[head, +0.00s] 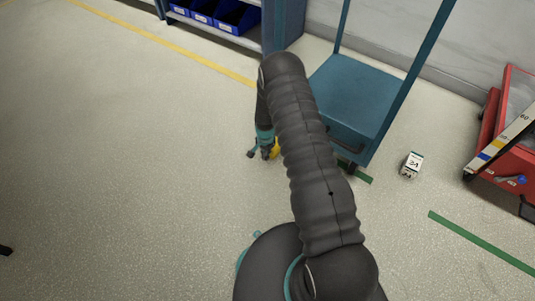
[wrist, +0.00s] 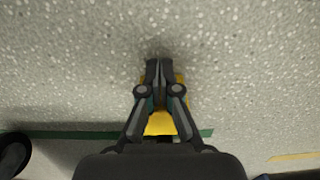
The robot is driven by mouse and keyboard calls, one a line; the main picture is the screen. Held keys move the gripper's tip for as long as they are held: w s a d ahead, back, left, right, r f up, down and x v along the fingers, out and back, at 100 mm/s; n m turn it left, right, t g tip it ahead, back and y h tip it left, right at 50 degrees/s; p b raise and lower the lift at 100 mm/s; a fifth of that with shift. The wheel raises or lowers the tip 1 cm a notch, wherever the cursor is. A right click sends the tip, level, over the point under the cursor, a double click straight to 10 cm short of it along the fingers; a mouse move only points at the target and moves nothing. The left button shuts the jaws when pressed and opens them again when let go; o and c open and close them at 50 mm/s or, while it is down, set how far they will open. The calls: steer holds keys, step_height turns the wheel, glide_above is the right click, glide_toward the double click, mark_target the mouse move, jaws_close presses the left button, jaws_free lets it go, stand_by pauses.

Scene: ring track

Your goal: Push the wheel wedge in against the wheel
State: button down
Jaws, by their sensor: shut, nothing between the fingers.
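The yellow wheel wedge (wrist: 160,125) lies on the floor, partly hidden behind my gripper (wrist: 160,66) in the wrist view. Yellow shows between the finger links and beside the fingertips. My fingers are shut together with nothing between them, directly over the wedge; I cannot tell whether they touch it. In the head view my gripper (head: 264,153) points down, with a bit of the yellow wedge (head: 275,149) at its right. A dark wheel (wrist: 13,154) shows at the lower left of the wrist view, apart from the wedge. A cart wheel (head: 352,168) shows in the head view.
The blue cart (head: 355,88) stands behind and right of my arm. A small white labelled box (head: 412,165) lies on the floor to its right, near a red unit (head: 508,150). Blue bins (head: 235,16) sit on a shelf at the back.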

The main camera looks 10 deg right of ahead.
steer(key=shift+s+a+r, duration=0.25)
steer(key=shift+s+a, duration=0.15)
steer(key=shift+a, duration=0.2)
steer(key=shift+s+a+r, duration=0.25)
steer(key=shift+s+a, duration=0.15)
steer(key=shift+a, duration=0.2)
step_height(320, 180, up, 9)
steer(key=shift+p, duration=0.45)
steer(key=shift+d, duration=0.1)
steer(key=s+r+n+g, duration=0.2)
steer(key=s+n, duration=0.3)
steer(key=s, duration=0.3)
steer(key=s+r+n+t+p, duration=0.1)
steer(key=s+r, duration=0.7)
steer(key=r, duration=0.9)
steer(key=s+d+r+n+t+p, duration=0.1)
steer(key=s+r+t, duration=0.3)
steer(key=s+r, duration=0.5)
steer(key=s+r+n+t+p, duration=0.2)
steer(key=s+r, duration=0.6)
steer(key=r, duration=1.7)
steer(key=shift+s+d+n+t+p, duration=0.3)
steer(key=shift+d+n, duration=0.1)
steer(key=shift+n, duration=0.2)
